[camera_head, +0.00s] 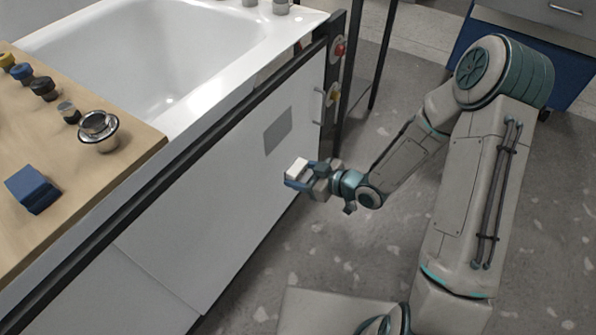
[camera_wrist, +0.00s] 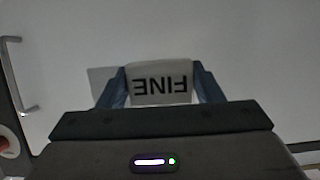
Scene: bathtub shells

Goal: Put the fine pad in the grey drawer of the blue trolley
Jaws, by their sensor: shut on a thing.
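The fine pad (camera_wrist: 162,84) is a white block with the word FINE on it, upside down in the wrist view. My gripper (camera_head: 299,176) is shut on it, with a blue finger on each side. The pad also shows as a small white block in the head view (camera_head: 297,167). It is held in the air in front of the white side panel of the bathtub stand. The blue trolley (camera_head: 467,42) stands at the top right, partly behind my arm. A grey drawer front (camera_head: 548,12) with a metal handle shows at its top, cut off by the picture edge.
A white bathtub shell (camera_head: 165,60) sits in the stand (camera_head: 215,185), near my gripper. A wooden board (camera_head: 75,190) on the left holds a blue block (camera_head: 33,189), a metal drain cup (camera_head: 98,131) and several knobs. A red button (camera_head: 340,49) is on the post. Speckled floor lies open between stand and trolley.

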